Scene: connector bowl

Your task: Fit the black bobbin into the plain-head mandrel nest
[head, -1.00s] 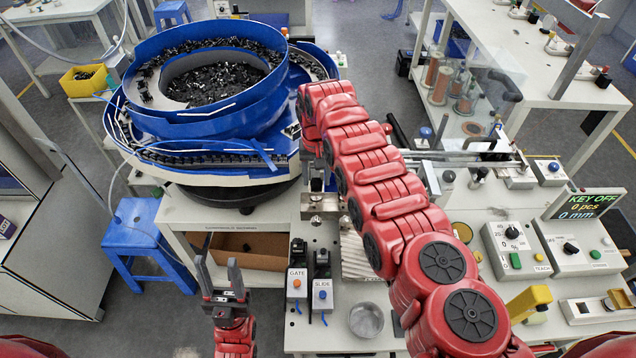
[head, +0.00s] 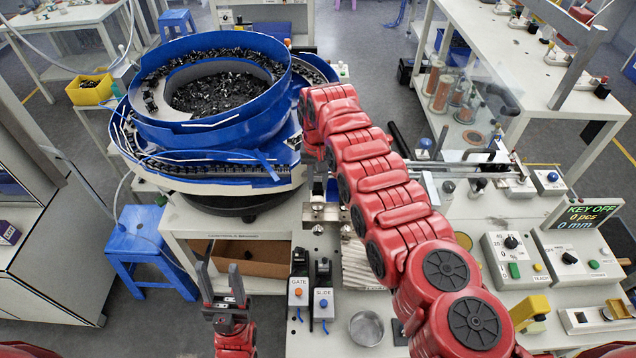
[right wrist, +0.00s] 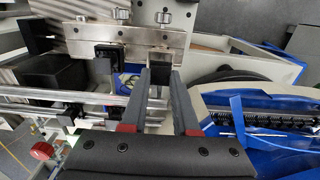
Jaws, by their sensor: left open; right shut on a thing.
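In the right wrist view my right gripper (right wrist: 161,76) is shut on a small dark piece (right wrist: 160,70) at its fingertips, which looks like the black bobbin. The fingertips are beside a bright metal block (right wrist: 140,42). A black square part (right wrist: 108,52) sits on that block to their left. I cannot tell which part is the plain-head mandrel nest, or whether the held piece touches the block. In the head view my red right arm hides this gripper and much of the fixture. My left gripper (head: 222,287) is open and empty, low at the left, off the bench edge.
A blue feeder bowl (head: 215,110) full of black parts stands behind the bench. GATE (head: 299,290) and SLIDE (head: 322,297) units, a metal dish (head: 366,328) and control boxes (head: 511,257) crowd the bench. Metal rods (right wrist: 70,101) run close to the right gripper.

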